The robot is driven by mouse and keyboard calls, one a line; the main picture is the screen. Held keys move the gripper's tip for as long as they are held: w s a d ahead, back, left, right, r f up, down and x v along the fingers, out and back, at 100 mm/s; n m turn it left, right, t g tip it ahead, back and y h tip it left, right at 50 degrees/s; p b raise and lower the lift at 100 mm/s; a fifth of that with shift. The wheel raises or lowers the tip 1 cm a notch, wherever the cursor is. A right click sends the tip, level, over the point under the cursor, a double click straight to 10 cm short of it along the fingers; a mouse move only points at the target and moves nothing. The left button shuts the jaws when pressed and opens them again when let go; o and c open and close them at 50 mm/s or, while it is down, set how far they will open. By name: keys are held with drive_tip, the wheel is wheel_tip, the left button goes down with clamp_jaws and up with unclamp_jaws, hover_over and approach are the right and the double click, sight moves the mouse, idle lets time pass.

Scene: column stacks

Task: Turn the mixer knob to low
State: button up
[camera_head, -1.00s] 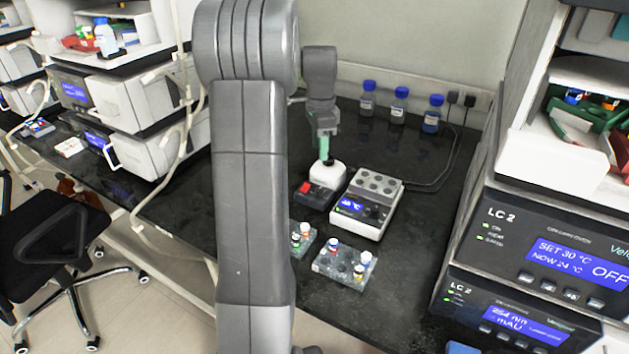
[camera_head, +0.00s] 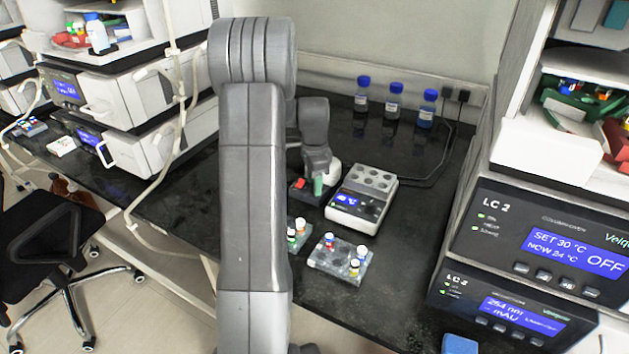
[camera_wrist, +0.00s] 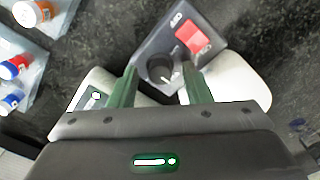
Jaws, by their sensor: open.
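The mixer (camera_head: 297,193) stands on the black bench, with a dark front panel, a red switch (camera_head: 300,183) and a white rounded body partly behind my gripper. In the wrist view its panel (camera_wrist: 152,42) carries the red switch (camera_wrist: 193,38) and a round black knob (camera_wrist: 158,66). A white mark on the knob points towards the lower right of that picture. My gripper (camera_wrist: 160,78) is open, its green fingers on either side of the knob in that view. I cannot tell whether they touch it. In the head view my gripper (camera_head: 319,187) is over the mixer's front.
A white heating block (camera_head: 375,182) with a blue display stands close right of the mixer. Racks with coloured-cap vials (camera_head: 340,262) lie in front. Several blue-capped bottles (camera_head: 393,103) stand at the back. LC units (camera_head: 540,240) are at the right.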

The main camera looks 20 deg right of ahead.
drive_tip(key=shift+c, duration=0.2)
clamp_jaws()
drive_tip(key=shift+n, duration=0.3)
drive_tip(key=n+p, duration=0.1)
drive_tip(key=n, duration=0.2)
drive_tip(key=shift+r+n, duration=0.1)
drive_tip(key=shift+n, duration=0.2)
drive_tip(key=n, duration=0.4)
drive_tip(key=shift+n+p, duration=0.3)
drive_tip(key=shift+p, duration=0.05)
drive_tip(key=n, duration=0.4)
drive_tip(key=shift+n+p, duration=0.35)
drive_tip(key=shift+n, duration=2.15)
